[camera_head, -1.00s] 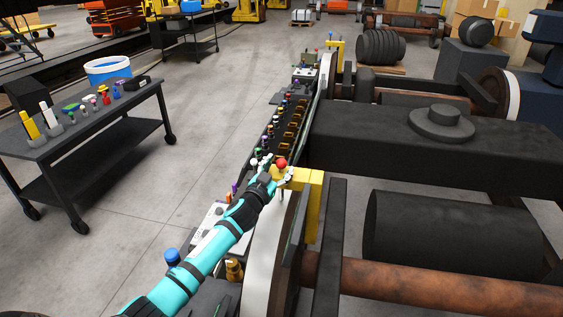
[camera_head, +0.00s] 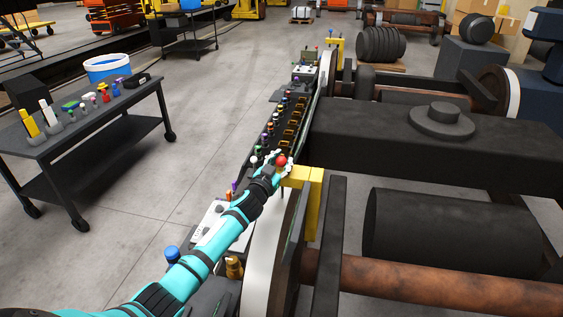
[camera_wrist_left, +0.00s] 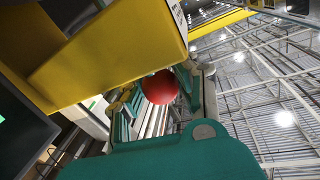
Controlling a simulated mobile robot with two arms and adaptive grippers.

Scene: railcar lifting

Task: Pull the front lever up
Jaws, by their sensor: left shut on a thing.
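The front lever has a red ball knob (camera_head: 281,160) beside the near yellow bracket (camera_head: 308,182) at the wheel. My left gripper (camera_head: 277,163) is shut on the lever at the red knob. In the left wrist view the red ball (camera_wrist_left: 160,87) sits between the fingers, with the yellow bracket (camera_wrist_left: 110,50) close above and to the left. The lever's shaft is mostly hidden by my gripper. My right gripper is not in view.
A long dark rack (camera_head: 285,120) with several colored knobs runs along the rail. A black cart (camera_head: 85,130) with small tools stands at the left. A dark bogie frame (camera_head: 400,150) fills the right. The floor between cart and rack is clear.

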